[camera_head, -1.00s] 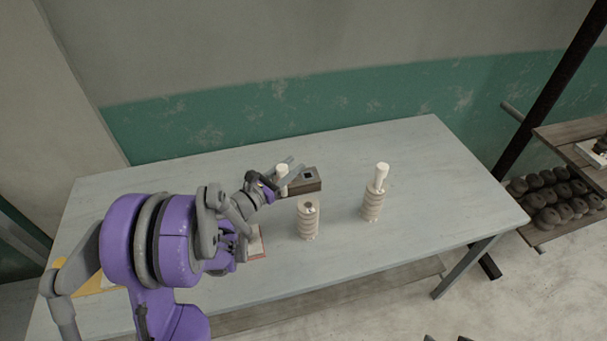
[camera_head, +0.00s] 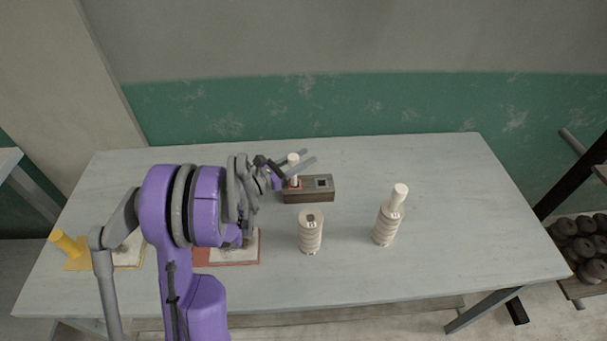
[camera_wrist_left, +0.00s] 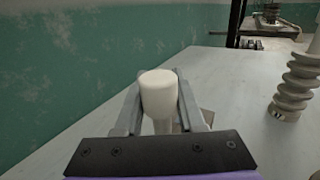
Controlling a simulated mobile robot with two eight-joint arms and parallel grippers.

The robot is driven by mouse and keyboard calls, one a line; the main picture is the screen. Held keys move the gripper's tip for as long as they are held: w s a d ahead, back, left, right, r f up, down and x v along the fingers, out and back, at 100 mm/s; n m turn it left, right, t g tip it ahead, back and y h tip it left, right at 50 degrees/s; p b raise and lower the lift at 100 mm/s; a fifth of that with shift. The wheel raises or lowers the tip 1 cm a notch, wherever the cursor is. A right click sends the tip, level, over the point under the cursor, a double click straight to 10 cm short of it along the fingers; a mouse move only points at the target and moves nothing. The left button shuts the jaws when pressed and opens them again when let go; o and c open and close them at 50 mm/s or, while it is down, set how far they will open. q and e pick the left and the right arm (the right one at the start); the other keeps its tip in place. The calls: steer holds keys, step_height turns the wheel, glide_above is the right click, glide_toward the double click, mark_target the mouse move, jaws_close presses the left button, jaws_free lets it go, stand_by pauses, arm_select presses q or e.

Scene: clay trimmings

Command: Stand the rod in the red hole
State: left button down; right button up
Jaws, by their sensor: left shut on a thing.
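A cream rod (camera_head: 293,159) is upright between the fingers of my left gripper (camera_head: 305,162), which is shut on it. In the left wrist view the rod's rounded top (camera_wrist_left: 158,88) fills the space between the two grey fingers. A brown block (camera_head: 310,196) lies below, with a dark square hole (camera_head: 322,183) at its right and a small red patch (camera_head: 296,184) at its left. The rod's lower end is over or at the red patch. I cannot tell whether it is inside the hole. My right gripper is out of view.
A ribbed cream stand (camera_head: 311,235) with an opening on top is in front of the block. A second ribbed stand (camera_head: 386,226) holds a cream rod (camera_head: 398,196). A red-edged mat (camera_head: 226,263) and a yellow piece (camera_head: 67,244) lie left. The table's right side is clear.

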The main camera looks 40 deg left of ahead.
arm_select(q)
steer(key=f+b, duration=0.1)
steer(key=f, duration=0.1)
steer(key=f+b, duration=0.1)
steer(key=f, duration=0.1)
steer(key=shift+d+f, duration=0.2)
steer(key=shift+f, duration=0.15)
steer(key=shift+a+f, duration=0.1)
steer(key=c, duration=0.7)
jaws_free()
steer(key=shift+w+a, duration=0.1)
steer(key=shift+w, duration=0.05)
steer(key=shift+o, duration=0.9)
